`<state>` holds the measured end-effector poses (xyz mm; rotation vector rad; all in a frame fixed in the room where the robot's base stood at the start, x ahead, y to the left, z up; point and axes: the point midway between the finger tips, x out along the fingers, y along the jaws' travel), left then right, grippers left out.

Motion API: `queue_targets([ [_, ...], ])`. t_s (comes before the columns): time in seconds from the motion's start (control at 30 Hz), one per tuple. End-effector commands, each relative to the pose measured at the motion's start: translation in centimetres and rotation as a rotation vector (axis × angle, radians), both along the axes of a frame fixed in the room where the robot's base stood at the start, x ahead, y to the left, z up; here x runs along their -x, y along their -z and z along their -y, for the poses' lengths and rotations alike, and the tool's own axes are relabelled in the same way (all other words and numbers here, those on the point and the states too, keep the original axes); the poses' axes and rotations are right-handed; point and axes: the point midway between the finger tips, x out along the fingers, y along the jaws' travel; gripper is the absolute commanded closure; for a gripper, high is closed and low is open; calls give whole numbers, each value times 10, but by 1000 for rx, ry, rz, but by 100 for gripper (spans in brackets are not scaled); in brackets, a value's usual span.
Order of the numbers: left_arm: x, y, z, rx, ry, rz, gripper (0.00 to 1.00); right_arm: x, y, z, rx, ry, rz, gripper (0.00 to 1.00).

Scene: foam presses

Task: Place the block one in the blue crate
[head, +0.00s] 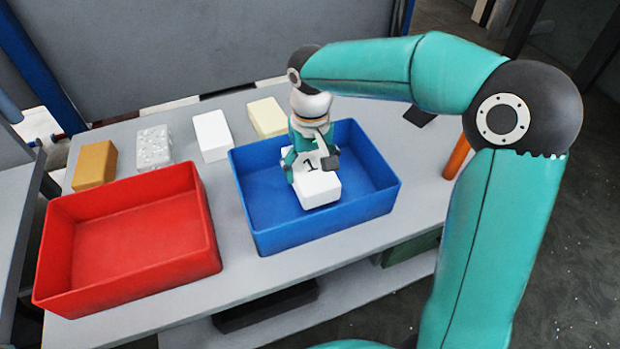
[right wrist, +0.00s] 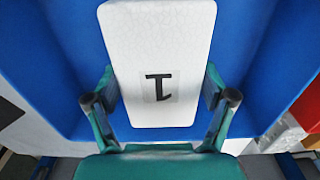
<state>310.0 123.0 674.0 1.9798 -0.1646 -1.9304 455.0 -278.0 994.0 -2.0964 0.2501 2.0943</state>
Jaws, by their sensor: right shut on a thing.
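Block one (head: 318,188) is a white foam block with a black 1 on its face. My right gripper (head: 313,163) is shut on it and holds it inside the outline of the blue crate (head: 262,243). In the right wrist view the block (right wrist: 160,40) sits between the two fingers of the gripper (right wrist: 160,99), with blue crate surface (right wrist: 50,50) around it. I cannot tell whether the block touches the crate floor. My left gripper is not in view.
A red crate (head: 210,262) stands to the left on the grey table (head: 290,283). Behind the crates lie a tan block (head: 95,165), a speckled block (head: 153,148), a white block (head: 212,136) and a cream block (head: 267,118). An orange cylinder (head: 457,157) stands to the right.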

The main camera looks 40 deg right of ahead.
Motion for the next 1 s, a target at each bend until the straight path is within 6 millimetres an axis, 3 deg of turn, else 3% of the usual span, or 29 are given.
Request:
queue_targets([
  [0.27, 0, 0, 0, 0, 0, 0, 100, 1, 36, 0, 0, 0, -4, 47],
  [0.67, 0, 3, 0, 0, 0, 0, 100, 1, 43, 0, 0, 0, -1, 47],
  [0.7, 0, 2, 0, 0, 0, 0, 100, 1, 41, 0, 0, 0, -1, 11],
  [0.77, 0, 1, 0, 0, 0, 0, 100, 1, 41, 0, 0, 0, -1, 1],
  [1.0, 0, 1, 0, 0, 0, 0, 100, 0, 41, 0, 0, 0, -2, 0],
])
